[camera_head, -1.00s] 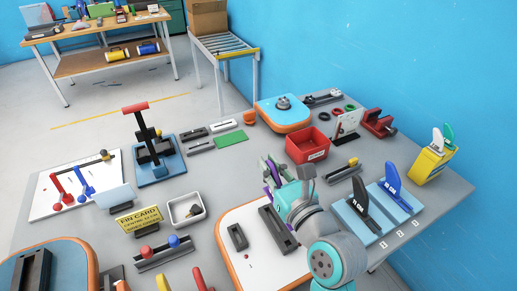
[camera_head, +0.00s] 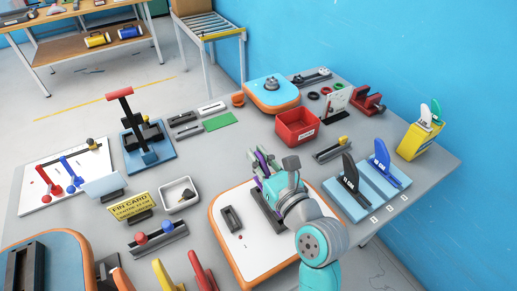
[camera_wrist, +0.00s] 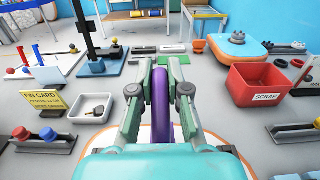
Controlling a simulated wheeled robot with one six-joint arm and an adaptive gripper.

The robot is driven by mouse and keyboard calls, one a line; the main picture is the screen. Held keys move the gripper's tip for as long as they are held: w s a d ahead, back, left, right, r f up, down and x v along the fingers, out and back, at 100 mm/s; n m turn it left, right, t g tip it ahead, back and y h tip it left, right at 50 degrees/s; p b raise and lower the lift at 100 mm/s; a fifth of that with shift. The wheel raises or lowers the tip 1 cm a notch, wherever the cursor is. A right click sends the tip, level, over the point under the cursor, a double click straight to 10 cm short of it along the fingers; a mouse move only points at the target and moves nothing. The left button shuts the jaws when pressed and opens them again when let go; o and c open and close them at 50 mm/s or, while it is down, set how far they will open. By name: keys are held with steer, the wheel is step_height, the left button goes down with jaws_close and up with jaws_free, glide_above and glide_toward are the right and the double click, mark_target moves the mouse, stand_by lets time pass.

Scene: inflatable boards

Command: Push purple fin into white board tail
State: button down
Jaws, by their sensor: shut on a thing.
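The white board tail (camera_head: 232,252) with an orange rim lies at the table's front. It carries a long dark fin box (camera_head: 264,212) and a shorter dark slot (camera_head: 230,219). My gripper (camera_head: 262,168) is over the far end of the long box. In the wrist view my gripper (camera_wrist: 160,75) is shut on the purple fin (camera_wrist: 161,105), which stands upright between the fingers. In the head view only a bit of the purple fin (camera_head: 262,156) shows. My arm hides part of the long box, and I cannot tell whether the fin's base touches it.
A red scrap bin (camera_head: 297,128) stands beyond my gripper. Blue stands with a black fin (camera_head: 349,172) and a blue fin (camera_head: 381,158) are at the right. A fin card sign (camera_head: 131,207) and a white tray (camera_head: 179,195) are at the left.

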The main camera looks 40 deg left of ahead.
steer(key=shift+f, duration=1)
steer(key=shift+f, duration=1.55)
stand_by(0.8)
steer(key=c, duration=1.1)
jaws_free()
steer(key=shift+o, duration=0.2)
steer(key=shift+d, duration=0.1)
steer(key=v, duration=1.2)
